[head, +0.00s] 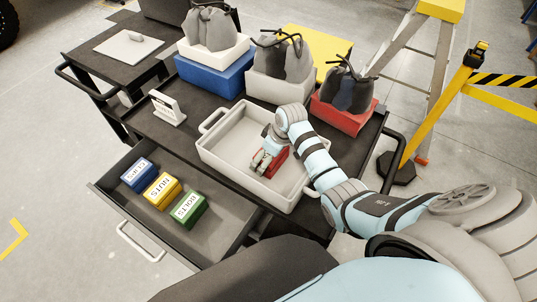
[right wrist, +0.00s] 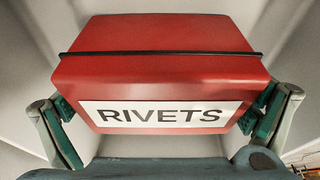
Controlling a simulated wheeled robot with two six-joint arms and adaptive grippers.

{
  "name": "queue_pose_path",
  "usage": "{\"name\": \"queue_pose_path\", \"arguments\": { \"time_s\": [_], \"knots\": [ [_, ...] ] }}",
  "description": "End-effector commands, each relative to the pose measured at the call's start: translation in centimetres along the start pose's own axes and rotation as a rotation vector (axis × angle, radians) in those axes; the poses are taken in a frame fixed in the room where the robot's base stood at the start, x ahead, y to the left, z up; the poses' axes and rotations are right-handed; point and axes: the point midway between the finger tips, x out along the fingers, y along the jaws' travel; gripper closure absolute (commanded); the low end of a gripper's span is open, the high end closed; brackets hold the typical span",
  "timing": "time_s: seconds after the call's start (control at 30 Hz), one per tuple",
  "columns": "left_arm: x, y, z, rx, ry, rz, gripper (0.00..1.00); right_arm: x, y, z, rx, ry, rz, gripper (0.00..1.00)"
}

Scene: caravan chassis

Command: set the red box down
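The red box (head: 278,164) is inside the white tray (head: 225,121) on the cart top, towards the tray's right side. In the right wrist view the red box (right wrist: 160,70) fills the middle, with a white "RIVETS" label and a dark band across its lid. My right gripper (head: 266,160) reaches down into the tray from the right and is shut on the box, with green finger pads against its left and right sides. I cannot tell whether the box's underside touches the tray floor. My left gripper is not in view.
An open drawer (head: 215,240) in front holds blue (head: 138,175), yellow (head: 162,191) and green (head: 188,209) boxes. A small white sign (head: 167,108) stands left of the tray. Blue (head: 217,77), white (head: 280,88) and red (head: 343,117) bins line the back. The tray's left part is clear.

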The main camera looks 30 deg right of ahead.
Motion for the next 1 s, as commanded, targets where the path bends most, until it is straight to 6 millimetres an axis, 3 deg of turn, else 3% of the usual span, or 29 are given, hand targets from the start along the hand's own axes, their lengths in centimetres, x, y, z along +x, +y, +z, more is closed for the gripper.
{"name": "queue_pose_path", "arguments": {
  "time_s": [0.27, 0.73, 1.0],
  "knots": [
    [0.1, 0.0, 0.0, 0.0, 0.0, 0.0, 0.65, -1.2, 0.1, -0.1, -0.001, 0.001, 0.002, 0.0],
    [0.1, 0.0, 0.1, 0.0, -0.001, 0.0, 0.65, -11.2, 0.1, -0.1, -0.001, 0.002, 0.003, 0.0],
    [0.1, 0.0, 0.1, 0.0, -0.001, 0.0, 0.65, -12.3, 0.0, -0.1, -0.001, -0.001, -0.001, 0.0]
  ]
}}
